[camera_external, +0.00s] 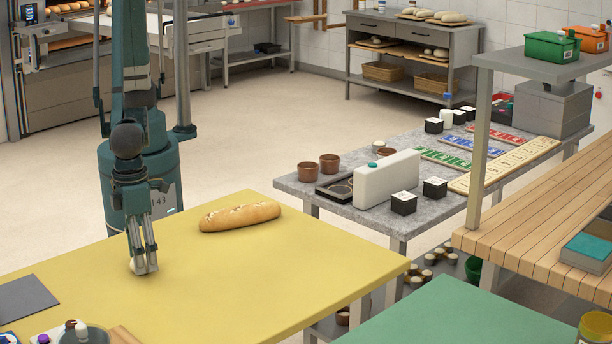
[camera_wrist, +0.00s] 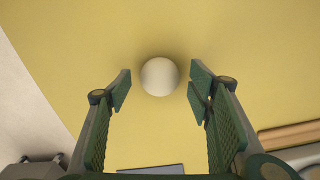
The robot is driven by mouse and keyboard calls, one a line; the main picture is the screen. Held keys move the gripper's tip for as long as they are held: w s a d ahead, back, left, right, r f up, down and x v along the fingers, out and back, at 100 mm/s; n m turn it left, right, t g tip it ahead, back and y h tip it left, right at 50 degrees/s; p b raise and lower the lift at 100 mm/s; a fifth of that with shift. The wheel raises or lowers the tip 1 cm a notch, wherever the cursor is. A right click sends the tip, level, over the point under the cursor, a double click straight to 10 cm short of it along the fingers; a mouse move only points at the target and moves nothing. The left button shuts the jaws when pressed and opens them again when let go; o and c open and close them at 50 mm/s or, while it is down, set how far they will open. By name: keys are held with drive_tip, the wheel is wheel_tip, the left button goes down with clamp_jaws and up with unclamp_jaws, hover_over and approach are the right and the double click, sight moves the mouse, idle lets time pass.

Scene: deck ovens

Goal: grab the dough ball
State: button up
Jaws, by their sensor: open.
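The dough ball (camera_wrist: 160,76) is a pale, smooth round ball resting on the yellow table (camera_wrist: 240,40). In the wrist view it sits between the tips of my gripper (camera_wrist: 160,88), with a gap on each side. My gripper is open and empty, and no finger appears to touch the ball. In the external view my gripper (camera_external: 144,262) points down at the left part of the table. The dough ball (camera_external: 139,267) shows there only in part, behind and between the fingers.
A bread loaf (camera_external: 240,216) lies on the table to the right of my gripper. A dark grey slab (camera_external: 25,298) and several small containers (camera_external: 82,333) are at the near left. The table's middle is clear.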

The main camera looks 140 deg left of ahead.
drive_tip(key=shift+f, duration=0.6)
drive_tip(key=c, duration=1)
